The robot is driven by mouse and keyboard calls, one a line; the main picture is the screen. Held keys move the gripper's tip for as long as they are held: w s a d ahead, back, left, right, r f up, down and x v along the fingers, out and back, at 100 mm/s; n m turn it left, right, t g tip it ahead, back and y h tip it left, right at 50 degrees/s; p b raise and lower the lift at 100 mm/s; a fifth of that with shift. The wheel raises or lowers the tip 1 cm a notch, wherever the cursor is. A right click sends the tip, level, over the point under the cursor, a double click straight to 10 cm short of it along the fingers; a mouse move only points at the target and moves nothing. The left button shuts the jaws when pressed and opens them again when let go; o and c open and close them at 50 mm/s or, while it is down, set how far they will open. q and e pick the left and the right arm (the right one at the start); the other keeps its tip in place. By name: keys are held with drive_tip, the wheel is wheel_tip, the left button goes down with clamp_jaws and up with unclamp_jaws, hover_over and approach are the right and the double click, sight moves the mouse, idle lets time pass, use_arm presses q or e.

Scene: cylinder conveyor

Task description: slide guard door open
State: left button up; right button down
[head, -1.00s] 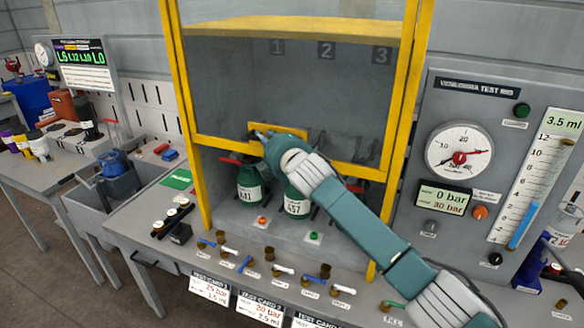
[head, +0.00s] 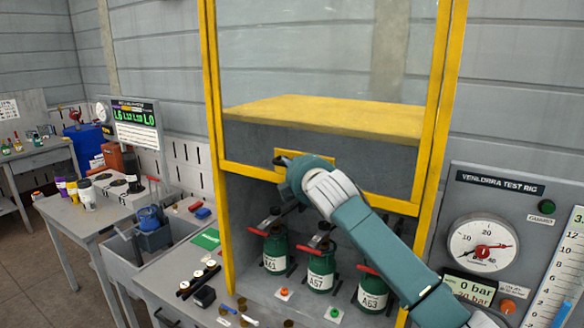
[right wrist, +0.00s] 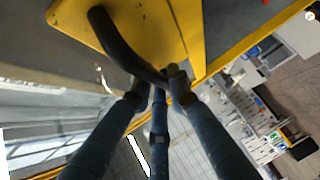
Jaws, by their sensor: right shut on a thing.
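The guard door (head: 390,205) is a clear panel in a yellow frame on the test cabinet. Its yellow lower bar is raised above the cylinders, and the front below it is open. A dark curved handle sits on a yellow plate (head: 318,158) on the bar; the handle (right wrist: 122,48) shows clearly in the right wrist view. My right gripper (head: 284,164) is shut on the handle, and its fingers (right wrist: 160,82) close around the handle's end. Green cylinders (head: 320,270) with red levers stand inside, under the bar. My left gripper is not in view.
The yellow side posts (head: 215,150) frame the cabinet. A gauge panel (head: 490,225) stands at the right. A grey sink (head: 165,245) and a side table (head: 85,215) with bottles are at the left. Small fittings lie on the bench front.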

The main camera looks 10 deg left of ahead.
drive_tip(key=c, duration=1.9)
unclamp_jaws()
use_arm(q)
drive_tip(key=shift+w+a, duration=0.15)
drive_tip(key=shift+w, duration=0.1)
use_arm(e)
drive_tip(key=v, duration=1.2)
drive_tip(key=shift+w+f, duration=0.1)
